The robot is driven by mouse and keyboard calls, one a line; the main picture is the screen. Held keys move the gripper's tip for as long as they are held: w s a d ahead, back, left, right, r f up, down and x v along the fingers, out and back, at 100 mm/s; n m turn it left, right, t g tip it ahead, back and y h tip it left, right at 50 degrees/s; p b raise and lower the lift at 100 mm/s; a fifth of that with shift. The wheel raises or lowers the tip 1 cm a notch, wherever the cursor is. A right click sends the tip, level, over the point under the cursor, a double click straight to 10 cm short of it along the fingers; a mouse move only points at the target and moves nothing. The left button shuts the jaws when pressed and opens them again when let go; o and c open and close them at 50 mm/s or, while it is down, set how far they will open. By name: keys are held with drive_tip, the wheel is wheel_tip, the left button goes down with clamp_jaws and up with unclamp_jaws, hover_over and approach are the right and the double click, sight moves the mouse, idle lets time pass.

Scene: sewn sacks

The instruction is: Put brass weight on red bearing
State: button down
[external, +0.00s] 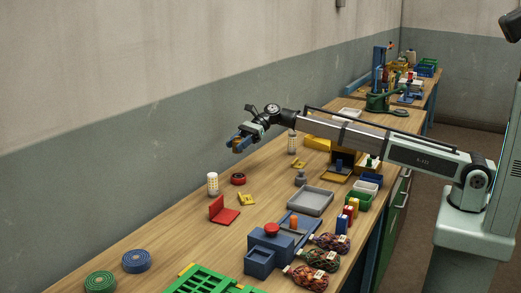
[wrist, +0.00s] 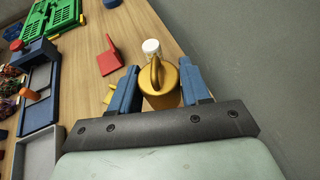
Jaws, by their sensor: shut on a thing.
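My gripper (external: 241,142) is shut on the brass weight (wrist: 164,90), held between its two blue fingers in the wrist view (wrist: 157,88). The weight has a gold body with a ring handle. My gripper holds it in the air above the table. The red bearing (external: 238,178) is a small red ring with a dark centre, lying on the wooden table below my gripper in the external view. I cannot make out the bearing in the wrist view.
A white perforated cylinder (external: 212,184) and a red bracket (external: 223,212) stand near the bearing. A yellow piece (external: 246,199) lies just in front of it. A grey weight (external: 300,178) and grey tray (external: 311,201) sit to the right. The wall runs behind the table.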

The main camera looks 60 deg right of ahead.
sight(239, 176)
drive_tip(key=shift+f, duration=4.85)
drive_tip(key=shift+f, duration=0.1)
drive_tip(key=c, duration=0.5)
unclamp_jaws()
drive_tip(key=shift+f, duration=0.1)
drive_tip(key=shift+s+r, duration=0.1)
drive_tip(key=shift+r, duration=0.1)
drive_tip(key=v, duration=0.5)
drive_tip(key=shift+d+r, duration=0.1)
drive_tip(key=shift+d, duration=0.05)
drive_tip(key=r, duration=0.6)
drive_tip(key=shift+a+r, duration=0.2)
drive_tip(key=shift+r, duration=0.15)
